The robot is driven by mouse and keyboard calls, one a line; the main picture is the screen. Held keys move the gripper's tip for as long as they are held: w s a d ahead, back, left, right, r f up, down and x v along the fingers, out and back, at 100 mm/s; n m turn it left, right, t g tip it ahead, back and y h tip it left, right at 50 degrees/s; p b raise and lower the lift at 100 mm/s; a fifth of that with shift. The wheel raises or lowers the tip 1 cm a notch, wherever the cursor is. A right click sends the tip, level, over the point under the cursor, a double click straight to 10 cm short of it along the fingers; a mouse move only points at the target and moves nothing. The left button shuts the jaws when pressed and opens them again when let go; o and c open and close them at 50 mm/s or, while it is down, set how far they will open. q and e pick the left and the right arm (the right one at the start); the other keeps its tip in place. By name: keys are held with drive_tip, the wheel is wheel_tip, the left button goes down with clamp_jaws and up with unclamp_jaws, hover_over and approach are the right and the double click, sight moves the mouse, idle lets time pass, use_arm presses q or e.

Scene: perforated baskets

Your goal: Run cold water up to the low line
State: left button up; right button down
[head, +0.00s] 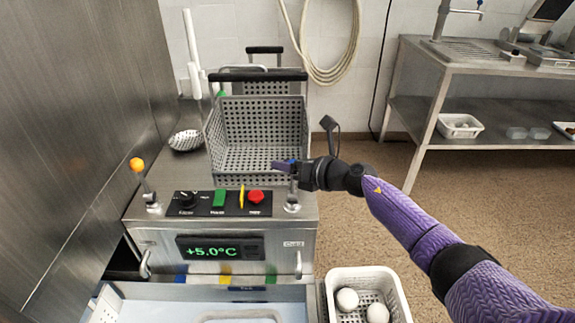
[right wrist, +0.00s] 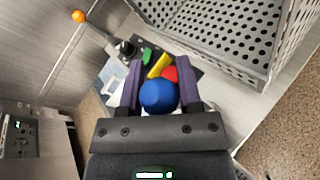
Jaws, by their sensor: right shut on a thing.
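My right gripper (head: 285,166) is shut on a blue ball knob (right wrist: 158,97) at the right of the machine's control panel. In the head view the gripper covers most of this knob, above its short metal lever (head: 292,196). The matching lever at the left has an orange knob (head: 137,164) and leans left. Below the display (head: 221,248), which reads +5.0°C, lies a pale tank (head: 150,292) partly cut off by the frame. Blue, yellow and green marks show along its back edge. I cannot tell the water level. My left gripper is not in view.
The panel has a black dial (head: 188,200), a green switch (head: 219,198), a yellow piece and a red button (head: 256,196). A perforated metal basket (head: 258,120) stands just behind. A white basket (head: 367,283) with white balls stands at front right.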

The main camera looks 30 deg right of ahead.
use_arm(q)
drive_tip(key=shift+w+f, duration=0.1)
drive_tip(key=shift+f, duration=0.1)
use_arm(e)
drive_tip(key=shift+w+d, duration=0.2)
drive_tip(key=shift+w, duration=0.05)
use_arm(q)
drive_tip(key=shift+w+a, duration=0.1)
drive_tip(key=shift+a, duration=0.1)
use_arm(e)
drive_tip(key=shift+c, duration=1.4)
unclamp_jaws()
drive_tip(key=shift+w+d+f, duration=0.1)
drive_tip(key=shift+w, duration=0.05)
drive_tip(key=shift+s, duration=0.2)
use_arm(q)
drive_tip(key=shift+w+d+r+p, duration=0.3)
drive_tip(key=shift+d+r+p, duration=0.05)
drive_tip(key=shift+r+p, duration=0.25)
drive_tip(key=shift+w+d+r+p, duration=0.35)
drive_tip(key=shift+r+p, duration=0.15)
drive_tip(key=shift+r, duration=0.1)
use_arm(e)
drive_tip(key=v, duration=0.9)
drive_tip(key=shift+s, duration=0.25)
